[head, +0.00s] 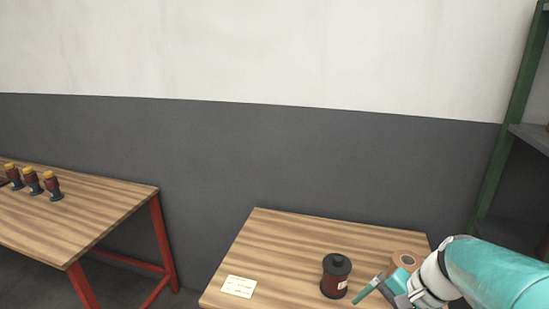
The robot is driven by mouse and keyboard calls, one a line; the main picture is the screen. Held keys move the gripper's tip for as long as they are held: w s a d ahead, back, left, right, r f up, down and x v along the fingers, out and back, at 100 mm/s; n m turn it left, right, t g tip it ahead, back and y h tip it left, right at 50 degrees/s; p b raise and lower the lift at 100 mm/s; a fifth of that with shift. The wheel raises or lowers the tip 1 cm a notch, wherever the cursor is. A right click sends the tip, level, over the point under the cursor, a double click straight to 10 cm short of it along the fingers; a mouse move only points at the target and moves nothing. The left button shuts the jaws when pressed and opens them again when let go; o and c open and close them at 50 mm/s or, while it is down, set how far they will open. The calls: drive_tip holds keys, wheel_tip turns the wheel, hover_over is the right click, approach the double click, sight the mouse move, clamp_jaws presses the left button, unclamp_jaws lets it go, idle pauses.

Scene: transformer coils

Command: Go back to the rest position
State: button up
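My arm comes in from the lower right over the nearer wooden table (290,245). My gripper (372,290), with teal and grey parts, is low over that table's right side. It is just right of a dark, red-brown coil (335,279) with a black top and a small pale label. The coil stands upright, and a narrow gap shows between it and the gripper. Whether the fingers are apart or closed is unclear at this angle. No held object is visible.
A white card (238,286) lies at the table's front left. A green-framed shelf (512,110) stands at right. A grey-and-white wall is behind.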

drive_tip(key=s+a+r+n+t+h, duration=0.3)
drive_tip(key=s+a+r+n+h, duration=0.2)
drive_tip(key=n, duration=0.4)
drive_tip(key=shift+s+a+r+t, duration=0.35)
drive_tip(key=shift+a+r, duration=0.2)
drive_tip(key=shift+r, duration=0.35)
